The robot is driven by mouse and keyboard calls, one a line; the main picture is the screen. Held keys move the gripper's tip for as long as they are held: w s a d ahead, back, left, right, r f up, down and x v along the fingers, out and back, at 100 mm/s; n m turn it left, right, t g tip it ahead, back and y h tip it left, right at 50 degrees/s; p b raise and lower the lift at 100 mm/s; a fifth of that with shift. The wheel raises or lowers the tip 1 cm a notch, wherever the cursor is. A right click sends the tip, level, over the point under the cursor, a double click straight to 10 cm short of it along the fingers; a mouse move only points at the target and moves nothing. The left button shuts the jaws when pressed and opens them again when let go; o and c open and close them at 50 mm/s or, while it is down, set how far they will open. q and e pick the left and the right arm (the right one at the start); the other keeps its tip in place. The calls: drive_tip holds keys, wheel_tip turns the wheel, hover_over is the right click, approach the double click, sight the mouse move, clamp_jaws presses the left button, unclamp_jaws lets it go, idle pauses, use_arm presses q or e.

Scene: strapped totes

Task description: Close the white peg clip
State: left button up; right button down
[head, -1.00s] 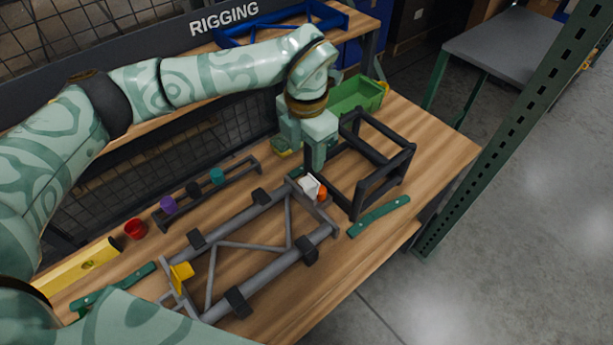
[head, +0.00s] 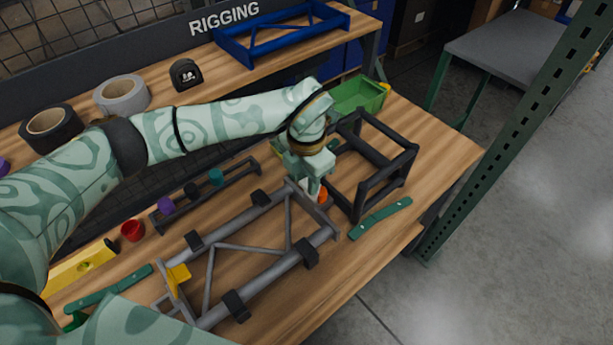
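The white peg clip (head: 306,185) is at the far end of the grey truss frame (head: 246,246), beside an orange piece (head: 322,197). Only a small patch of the clip shows, so I cannot tell whether it is open or shut. My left gripper (head: 312,184) reaches down from above, right at the clip, and covers most of it. Its fingertips overlap the clip in the picture. Whether they touch it or how far apart they are is hidden. My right gripper is not in view.
A black cube frame (head: 378,194) stands close to the right of my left gripper. A green bin (head: 357,96) is behind it. A green strip (head: 380,218) lies near the front edge. A dark rack with coloured cups (head: 216,177) sits left. A yellow clip (head: 178,277) is at the truss's near end.

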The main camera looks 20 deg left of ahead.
use_arm(q)
drive_tip(key=shift+w+r, duration=0.1)
